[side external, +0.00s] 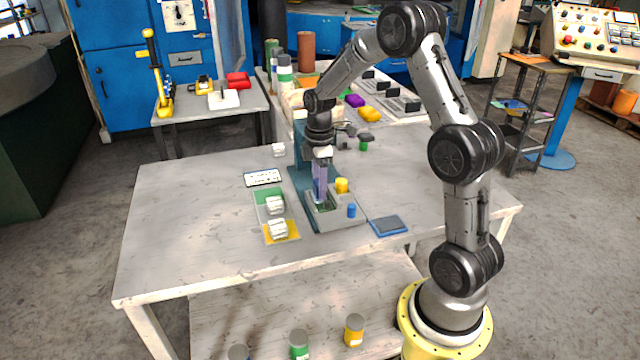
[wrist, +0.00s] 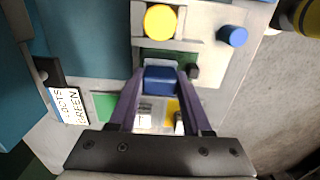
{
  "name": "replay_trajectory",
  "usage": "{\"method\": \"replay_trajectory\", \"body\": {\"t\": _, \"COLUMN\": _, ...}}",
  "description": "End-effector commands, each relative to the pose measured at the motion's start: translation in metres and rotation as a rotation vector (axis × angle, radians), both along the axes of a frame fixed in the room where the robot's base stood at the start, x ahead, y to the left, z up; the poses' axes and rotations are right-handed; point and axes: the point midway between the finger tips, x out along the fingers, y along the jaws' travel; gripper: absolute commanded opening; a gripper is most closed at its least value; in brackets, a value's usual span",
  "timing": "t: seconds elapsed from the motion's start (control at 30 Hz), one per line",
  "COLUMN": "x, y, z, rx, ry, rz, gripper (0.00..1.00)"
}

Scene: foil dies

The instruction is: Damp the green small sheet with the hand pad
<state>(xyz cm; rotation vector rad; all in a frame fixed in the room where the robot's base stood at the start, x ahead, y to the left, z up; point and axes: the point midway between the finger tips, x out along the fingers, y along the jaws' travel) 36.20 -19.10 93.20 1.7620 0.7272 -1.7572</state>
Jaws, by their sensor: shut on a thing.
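My gripper (side external: 320,196) points down over the grey bed of the teal press, its purple fingers shut on a blue block, which I take to be the hand pad (wrist: 160,79). The fingers also show in the wrist view. A dark green patch (wrist: 156,55) lies in the bed just beyond the pad; I cannot tell whether the pad touches it. A green mat (side external: 262,194) with white stacked pieces (side external: 275,205) lies left of the press. I cannot tell which green piece is the small sheet. The pad's underside is hidden.
A yellow knob (side external: 341,185) and a blue knob (side external: 351,210) stand by the bed. A yellow mat (side external: 293,236) with white pieces lies front left. A lettered card (side external: 262,178) lies behind the green mat. A flat blue-grey tray (side external: 388,225) lies right. The table's left is clear.

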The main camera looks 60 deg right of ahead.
Motion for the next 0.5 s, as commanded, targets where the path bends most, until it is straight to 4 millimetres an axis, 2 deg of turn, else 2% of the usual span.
{"method": "replay_trajectory", "body": {"t": 0.5, "x": -0.0112, "y": -0.0082, "z": -0.0020, "rx": 0.004, "ry": 0.008, "rz": -0.001, "gripper": 0.04}}
